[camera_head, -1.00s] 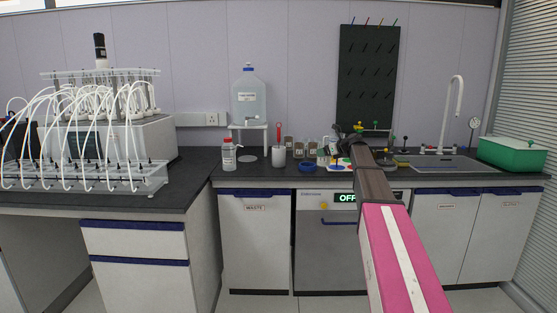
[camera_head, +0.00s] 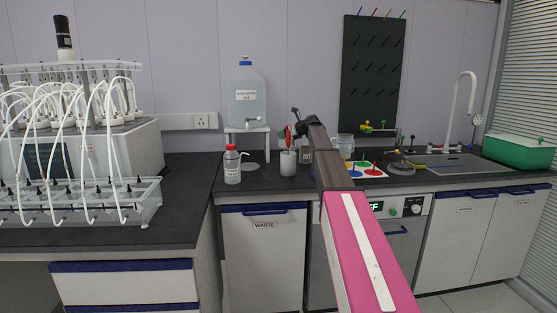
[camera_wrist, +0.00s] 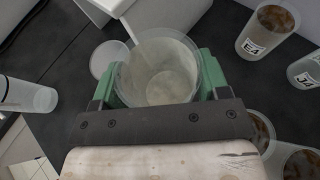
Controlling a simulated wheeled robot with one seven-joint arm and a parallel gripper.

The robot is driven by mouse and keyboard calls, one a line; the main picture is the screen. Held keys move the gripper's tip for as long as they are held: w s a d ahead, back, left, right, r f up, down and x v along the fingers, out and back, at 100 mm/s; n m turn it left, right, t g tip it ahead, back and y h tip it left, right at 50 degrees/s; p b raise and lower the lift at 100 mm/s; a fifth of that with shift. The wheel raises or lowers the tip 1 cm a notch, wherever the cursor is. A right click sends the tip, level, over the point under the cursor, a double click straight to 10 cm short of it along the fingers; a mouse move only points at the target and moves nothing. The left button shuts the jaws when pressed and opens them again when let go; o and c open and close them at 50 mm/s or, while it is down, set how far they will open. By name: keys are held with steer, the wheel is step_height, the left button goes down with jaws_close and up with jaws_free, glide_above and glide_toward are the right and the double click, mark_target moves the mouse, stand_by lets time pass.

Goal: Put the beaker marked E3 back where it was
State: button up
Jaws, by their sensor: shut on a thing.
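My gripper (camera_wrist: 160,82) has green fingers on both sides of a clear, open-topped beaker (camera_wrist: 158,52) and is shut on it. The beaker looks empty, seen from above, slightly tilted in the picture. No label shows on it, so I cannot read E3. Another labelled beaker (camera_wrist: 306,72) stands at the right edge.
More beakers with brown contents (camera_wrist: 300,165) are at lower right. A pale round disc (camera_wrist: 108,60) lies left of the held beaker. The sink (camera_head: 455,165) is right.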

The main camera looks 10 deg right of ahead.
step_height(320, 180, down, 10)
steer(key=shift+r, duration=0.25)
steer(key=shift+f, duration=0.1)
steer(key=o, duration=1)
steer(key=v, duration=1.2)
